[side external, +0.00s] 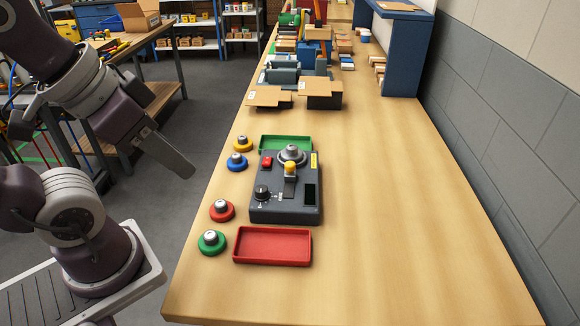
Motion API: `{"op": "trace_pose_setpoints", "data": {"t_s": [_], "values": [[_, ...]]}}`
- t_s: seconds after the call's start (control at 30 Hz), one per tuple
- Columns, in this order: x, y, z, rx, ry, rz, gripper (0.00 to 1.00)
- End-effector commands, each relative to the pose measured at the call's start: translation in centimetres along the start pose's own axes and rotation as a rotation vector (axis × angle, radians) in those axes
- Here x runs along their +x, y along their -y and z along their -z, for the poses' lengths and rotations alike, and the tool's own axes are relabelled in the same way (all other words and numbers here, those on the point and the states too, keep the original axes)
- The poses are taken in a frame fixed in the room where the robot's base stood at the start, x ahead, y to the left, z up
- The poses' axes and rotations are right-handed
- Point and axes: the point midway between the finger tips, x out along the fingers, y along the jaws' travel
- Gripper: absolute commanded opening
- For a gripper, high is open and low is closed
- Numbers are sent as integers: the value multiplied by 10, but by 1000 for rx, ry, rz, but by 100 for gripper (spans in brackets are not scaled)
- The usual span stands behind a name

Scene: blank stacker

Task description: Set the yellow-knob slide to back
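The yellow knob (290,167) stands on a dark grey control box (272,210) on the wooden table. It is at the upper end of a grey slide plate (290,188), just below a round grey dial-like part (291,154). The slide's exact setting is hard to read. My gripper (187,172) is off to the left, above the floor beside the table edge, clear of the box and knob. It is seen from the side, so the gap between its fingers is hidden. Nothing is visible in it.
The box also has a black knob (262,192), a red button (267,161) and a dark slot (310,194). Green (286,138) and red (272,262) trays flank it. Several coloured round buttons line the left. Cardboard pieces (320,88) lie behind. The table's right side is clear.

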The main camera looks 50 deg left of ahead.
Motion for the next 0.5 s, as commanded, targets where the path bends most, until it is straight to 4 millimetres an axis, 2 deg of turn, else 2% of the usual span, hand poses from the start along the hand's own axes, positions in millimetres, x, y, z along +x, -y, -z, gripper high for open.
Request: {"op": "trace_pose_setpoints", "data": {"t_s": [0.07, 0.13, 0.17, 0.27, 0.37, 0.4, 0.47, 0.5], "values": [[0, 0, 0, 0, 0, 0, 31], [0, 0, 3, 3, 6, 0, 45], [0, 1, 9, 8, 16, 1, 45], [8, 4, 44, 46, 86, 0, 45], [35, 12, 98, 110, 189, -7, 45], [52, 17, 118, 136, 233, -12, 45], [82, 24, 144, 175, 293, -22, 45], [103, 30, 157, 200, 332, -30, 45]]}}
